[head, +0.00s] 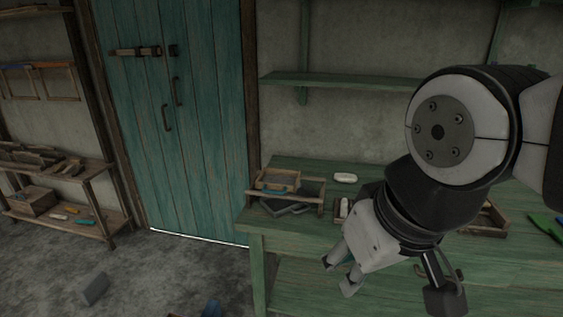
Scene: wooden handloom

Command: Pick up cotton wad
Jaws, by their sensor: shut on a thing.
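My gripper (341,272) hangs at the front edge of the green workbench, its fingers pointing down and to the left. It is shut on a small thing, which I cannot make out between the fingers. A small whitish, rounded thing (345,178) lies on the benchtop behind my gripper. It may be a cotton wad, but I cannot tell for sure. Another pale thing (343,207) shows partly beside my gripper, and the arm hides the rest of it.
The green workbench (257,222) holds a wooden tray rack (284,189) at its left and a wooden box (490,218) at its right. A green shelf (340,80) is above. A teal door (195,120) and wooden shelves (85,175) stand left. A grey block (94,288) lies on the floor.

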